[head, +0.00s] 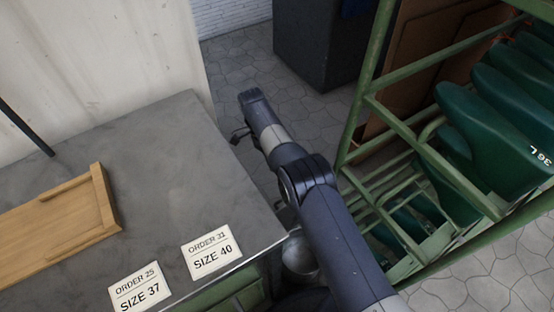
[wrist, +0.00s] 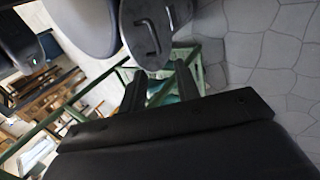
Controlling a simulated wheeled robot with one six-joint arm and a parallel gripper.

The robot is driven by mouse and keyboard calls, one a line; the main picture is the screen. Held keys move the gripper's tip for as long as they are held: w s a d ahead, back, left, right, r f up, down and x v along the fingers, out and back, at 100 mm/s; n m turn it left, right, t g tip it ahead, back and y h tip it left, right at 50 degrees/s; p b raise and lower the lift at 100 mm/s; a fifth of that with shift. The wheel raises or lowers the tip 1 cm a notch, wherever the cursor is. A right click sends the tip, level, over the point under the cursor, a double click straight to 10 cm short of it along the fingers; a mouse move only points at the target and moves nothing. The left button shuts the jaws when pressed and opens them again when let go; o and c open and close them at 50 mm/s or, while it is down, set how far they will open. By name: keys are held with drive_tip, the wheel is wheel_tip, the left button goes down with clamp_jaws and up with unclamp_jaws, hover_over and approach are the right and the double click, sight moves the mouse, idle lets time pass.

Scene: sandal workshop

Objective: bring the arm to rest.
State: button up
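My arm (head: 335,235) reaches from the bottom of the head view up and to the left, over the gap between the grey bench and the green rack. I cannot make out the fingers of my gripper in the head view. In the wrist view my gripper (wrist: 161,82) shows its two dark fingers standing apart, with nothing held between them. Green rack bars and floor show behind the fingers.
The grey workbench (head: 180,150) at left bears a wooden tray (head: 109,198) and two cards, SIZE 37 (head: 140,286) and SIZE 40 (head: 212,252). The green rack (head: 375,75) at right holds dark green foot lasts (head: 500,125). A dark cabinet (head: 318,45) stands behind.

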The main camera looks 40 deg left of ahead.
idle(0.3)
drive_tip(key=b+x, duration=0.6)
drive_tip(key=x, duration=0.4)
drive_tip(key=shift+f+b, duration=0.2)
drive_tip(key=shift+b, duration=0.15)
drive_tip(key=shift+d, duration=0.15)
